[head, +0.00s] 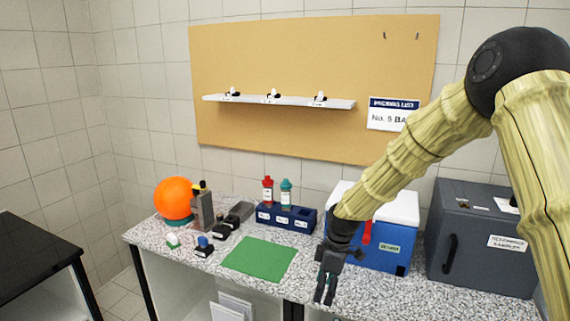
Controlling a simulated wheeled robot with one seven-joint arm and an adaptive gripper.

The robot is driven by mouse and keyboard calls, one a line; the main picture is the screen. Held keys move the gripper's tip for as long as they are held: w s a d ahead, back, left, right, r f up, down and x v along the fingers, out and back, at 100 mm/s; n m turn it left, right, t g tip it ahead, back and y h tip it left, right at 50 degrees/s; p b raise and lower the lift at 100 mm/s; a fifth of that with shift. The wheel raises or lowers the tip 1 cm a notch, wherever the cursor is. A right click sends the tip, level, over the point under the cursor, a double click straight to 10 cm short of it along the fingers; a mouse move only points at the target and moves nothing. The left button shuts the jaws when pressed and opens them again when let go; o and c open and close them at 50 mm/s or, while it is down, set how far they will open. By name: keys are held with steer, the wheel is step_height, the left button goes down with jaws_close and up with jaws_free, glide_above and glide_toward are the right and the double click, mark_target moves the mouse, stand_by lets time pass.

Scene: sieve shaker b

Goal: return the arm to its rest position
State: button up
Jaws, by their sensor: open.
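My arm, in a pale yellow ribbed sleeve, comes in from the right of the head view and bends down toward the counter. My gripper (325,290) is dark and points down over the front part of the speckled counter, just right of a green mat (260,259). Its fingers look slightly apart and nothing shows between them. I cannot tell its exact height above the counter. Part of the blue cooler is hidden behind my wrist.
The blue cooler (389,248) with a white lid and a dark grey box (478,247) stand behind and right of my gripper. A blue rack (286,220) with red and teal bottles, an orange ball (174,197) and small dark items lie left. A shelf (280,101) hangs above.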

steer(key=s+d+f+m+b, duration=0.1)
steer(key=s+f+m, duration=0.15)
steer(key=f, duration=0.35)
steer(key=s+f+m, duration=0.1)
steer(key=s+f, duration=0.3)
steer(key=f, duration=0.3)
steer(key=s+d+f+m+b, duration=0.1)
steer(key=s+f, duration=0.3)
steer(key=f, duration=0.2)
steer(key=s+d+f+m+b, duration=0.2)
steer(key=s+f+m, duration=0.2)
steer(key=s+f, duration=0.5)
steer(key=s+d+f+m+b, duration=0.2)
steer(key=s+d+f+m, duration=0.1)
steer(key=s+f, duration=0.65)
steer(key=s+d+f+m+h+b, duration=0.1)
steer(key=s+d+m, duration=0.3)
steer(key=s, duration=1)
steer(key=shift+s+d+f+h+b, duration=0.15)
steer(key=shift+s+d+h+b, duration=0.15)
steer(key=shift+h, duration=0.2)
steer(key=shift+a, duration=0.1)
